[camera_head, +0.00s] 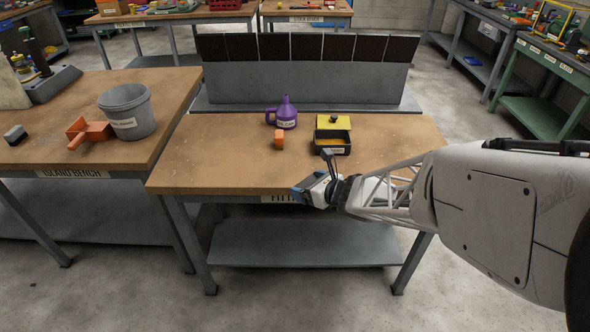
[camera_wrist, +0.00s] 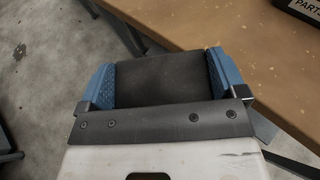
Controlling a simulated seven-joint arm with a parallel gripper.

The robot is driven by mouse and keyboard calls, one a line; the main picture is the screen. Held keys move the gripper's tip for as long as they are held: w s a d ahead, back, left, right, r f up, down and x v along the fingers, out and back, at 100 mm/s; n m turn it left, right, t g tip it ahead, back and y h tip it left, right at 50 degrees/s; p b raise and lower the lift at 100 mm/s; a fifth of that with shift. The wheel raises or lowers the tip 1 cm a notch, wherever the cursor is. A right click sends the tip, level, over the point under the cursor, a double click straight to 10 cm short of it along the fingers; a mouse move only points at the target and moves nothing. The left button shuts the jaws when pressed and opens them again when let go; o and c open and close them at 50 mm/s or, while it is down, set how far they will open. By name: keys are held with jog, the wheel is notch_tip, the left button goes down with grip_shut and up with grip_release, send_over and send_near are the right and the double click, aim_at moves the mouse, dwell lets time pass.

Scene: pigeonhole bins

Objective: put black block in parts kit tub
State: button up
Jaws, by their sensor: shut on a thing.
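My gripper (camera_head: 313,190) is at the front edge of the middle bench, near its height. In the wrist view my gripper (camera_wrist: 163,85) has its blue fingers closed on the sides of a black block (camera_wrist: 165,78). The block is hard to make out in the head view. The parts kit tub (camera_head: 345,150) is a black open box with a label on its front and a yellowish inside. It stands on the bench, behind and a little right of my gripper. Its labelled corner shows at the top right of the wrist view (camera_wrist: 302,8).
A yellow lid (camera_head: 336,122) with a dark knob is at the tub's back side. The bench (camera_head: 215,160) is clear at left.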

jog(key=shift+s, duration=0.15)
jog(key=shift+a, duration=0.1)
send_over(295, 171)
jog(key=shift+f, duration=0.75)
dwell(0.5)
jog(key=shift+f, duration=0.1)
jog(key=shift+f, duration=1.6)
jog(key=shift+f, duration=0.15)
jog(key=o, duration=1.1)
